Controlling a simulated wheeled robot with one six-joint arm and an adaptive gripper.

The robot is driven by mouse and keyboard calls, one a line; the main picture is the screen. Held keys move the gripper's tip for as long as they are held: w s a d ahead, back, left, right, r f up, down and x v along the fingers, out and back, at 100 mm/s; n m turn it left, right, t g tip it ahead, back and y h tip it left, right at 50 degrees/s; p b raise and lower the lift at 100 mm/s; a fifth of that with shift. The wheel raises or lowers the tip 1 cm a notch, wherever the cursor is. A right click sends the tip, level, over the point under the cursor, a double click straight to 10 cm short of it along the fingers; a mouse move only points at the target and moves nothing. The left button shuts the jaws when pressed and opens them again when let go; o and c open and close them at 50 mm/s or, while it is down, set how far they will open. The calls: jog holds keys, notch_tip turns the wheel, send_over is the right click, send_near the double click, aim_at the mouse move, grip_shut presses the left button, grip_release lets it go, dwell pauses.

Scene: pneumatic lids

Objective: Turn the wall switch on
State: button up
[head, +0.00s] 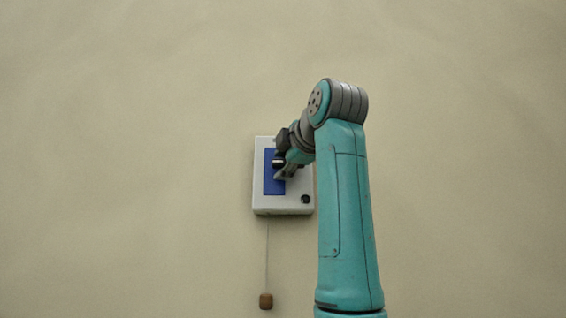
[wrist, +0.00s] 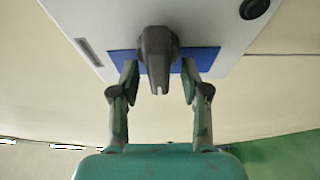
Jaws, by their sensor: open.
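The wall switch is a white box (head: 283,205) on the beige wall with a blue panel (head: 268,182) on its face. In the wrist view the box (wrist: 222,22) fills the top, with the blue panel (wrist: 205,60) along its lower part. A grey lever (wrist: 157,52) stands out from the panel. My gripper (wrist: 158,72) is open, with one finger on each side of the lever; I cannot tell whether either touches it. In the head view my gripper (head: 282,165) is in front of the box and hides part of the panel and the lever.
A round black knob (head: 305,199) sits at the box's lower right corner. A thin cord hangs below the box with a brown weight (head: 266,301) at its end. The wall around the box is bare.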

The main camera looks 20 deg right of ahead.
grip_shut()
